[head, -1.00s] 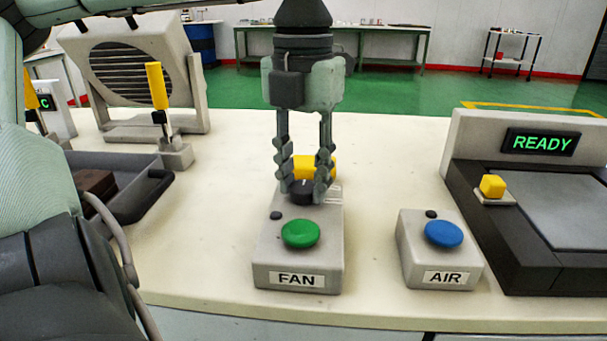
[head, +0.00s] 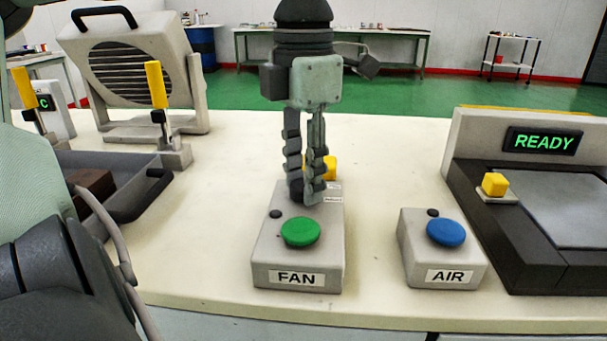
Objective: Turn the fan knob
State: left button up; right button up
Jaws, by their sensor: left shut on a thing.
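The grey FAN box (head: 265,255) stands near the front middle of the table in the head view. It has a green button (head: 300,231) on top. Behind the button, the dark fan knob (head: 296,190) is mostly hidden by my fingers. My left gripper (head: 306,195) points down over the back of the box and is shut on the knob. Its fingers are turned, one partly in front of the other. A yellow part (head: 331,167) shows behind the fingers. My right gripper is not in view.
The AIR box (head: 412,255) with a blue button (head: 445,232) stands to the right. A dark machine with a READY display (head: 541,141) is at the far right. A fan heater (head: 140,70), yellow-handled levers (head: 156,85) and a dark tray (head: 140,205) are at the left.

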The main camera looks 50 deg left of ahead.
aim_at(303, 185)
pick_arm(q)
jog(key=shift+m, duration=1.2)
jog(key=o, duration=1.2)
jog(key=shift+c, duration=0.2)
notch_tip(303, 185, up, 12)
